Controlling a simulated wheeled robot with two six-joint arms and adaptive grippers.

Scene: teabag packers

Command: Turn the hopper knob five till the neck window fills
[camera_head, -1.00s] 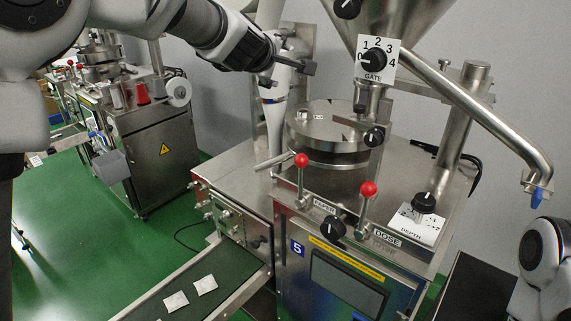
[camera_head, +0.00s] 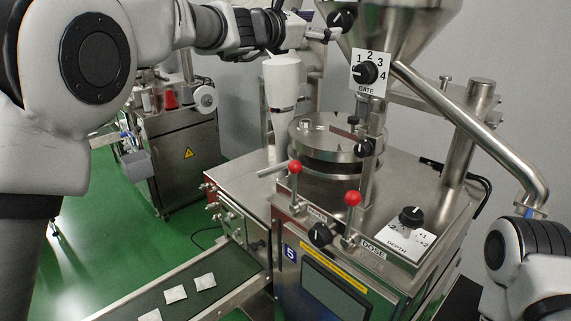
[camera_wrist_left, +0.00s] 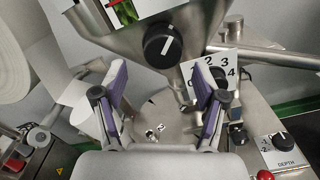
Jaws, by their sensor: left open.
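The steel hopper (camera_head: 405,22) stands above machine five. Its black round knob (camera_head: 342,19) sits on the hopper's left face; in the left wrist view the knob (camera_wrist_left: 162,46) shows a white pointer line slanting up and right. My left gripper (camera_head: 330,34) is beside the knob. In the left wrist view its two purple-padded fingers (camera_wrist_left: 163,72) are spread and empty, with the knob ahead of the gap, apparently untouched. The GATE dial (camera_head: 366,72), below the hopper, has its pointer near 1. I cannot clearly make out the neck window. My right gripper is out of view.
The machine's round steel drum (camera_head: 322,135), two red-knobbed levers (camera_head: 353,199) and DEPTH knob (camera_head: 411,216) lie below. A slanting steel pipe (camera_head: 470,125) runs right. A conveyor (camera_head: 232,269) carries white teabags. Another machine (camera_head: 185,150) stands behind left.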

